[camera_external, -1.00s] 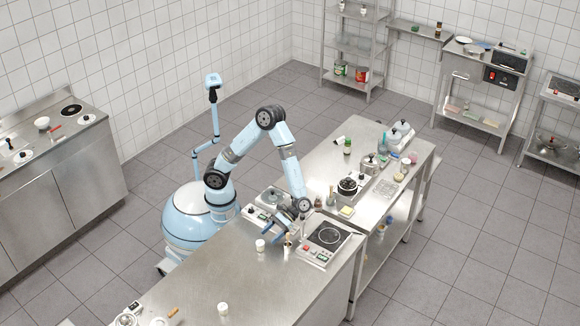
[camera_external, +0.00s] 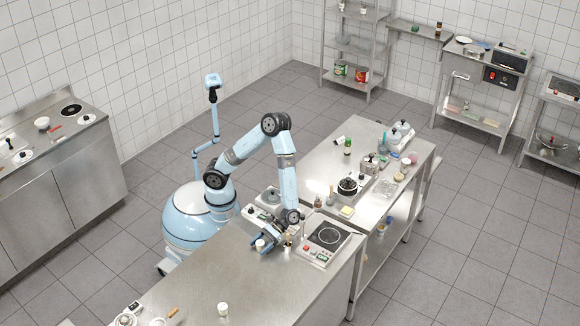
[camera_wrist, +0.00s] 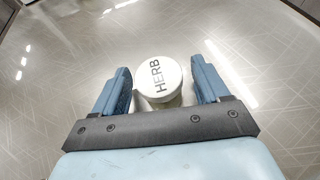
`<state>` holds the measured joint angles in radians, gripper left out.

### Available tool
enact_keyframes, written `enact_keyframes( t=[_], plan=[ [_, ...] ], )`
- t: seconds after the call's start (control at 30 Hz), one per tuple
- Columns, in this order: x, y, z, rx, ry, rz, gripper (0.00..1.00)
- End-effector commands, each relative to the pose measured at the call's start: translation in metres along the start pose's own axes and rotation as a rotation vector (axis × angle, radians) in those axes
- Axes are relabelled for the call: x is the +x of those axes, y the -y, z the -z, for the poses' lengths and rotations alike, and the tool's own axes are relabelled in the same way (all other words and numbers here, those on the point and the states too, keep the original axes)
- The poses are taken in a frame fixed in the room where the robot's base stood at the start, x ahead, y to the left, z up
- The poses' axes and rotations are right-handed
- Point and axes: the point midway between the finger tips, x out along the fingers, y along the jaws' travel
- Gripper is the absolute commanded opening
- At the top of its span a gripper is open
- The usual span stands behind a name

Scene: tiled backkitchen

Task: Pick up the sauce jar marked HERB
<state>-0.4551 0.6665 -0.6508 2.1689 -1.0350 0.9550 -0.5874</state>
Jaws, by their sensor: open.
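The sauce jar marked HERB (camera_wrist: 159,78) has a white lid with dark lettering and stands on the steel counter. In the wrist view it sits between the two blue fingers of my gripper (camera_wrist: 162,88), with a gap on each side. Its lower part is hidden behind the dark gripper bar. In the external view the jar (camera_external: 260,244) shows as a small white top beside my gripper (camera_external: 265,247), which is low over the counter. My gripper is open and holds nothing.
Another small white-topped jar (camera_external: 222,309) stands nearer the front. The steel counter (camera_external: 210,275) to the left is clear.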

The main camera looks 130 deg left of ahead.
Motion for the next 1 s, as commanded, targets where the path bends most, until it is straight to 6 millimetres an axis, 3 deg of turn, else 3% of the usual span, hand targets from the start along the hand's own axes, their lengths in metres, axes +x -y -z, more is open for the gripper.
enact_keyframes(
  t=[0.17, 0.77, 1.0],
  plan=[
    [-0.0002, 0.0001, 0.0001, 0.0, 0.0, 0.0, 0.73],
    [-0.0004, 0.0001, 0.0002, 0.0, -0.001, 0.0, 0.16],
    [-0.0006, 0.0, -0.0004, 0.0, -0.001, 0.0, 0.16]
  ],
)
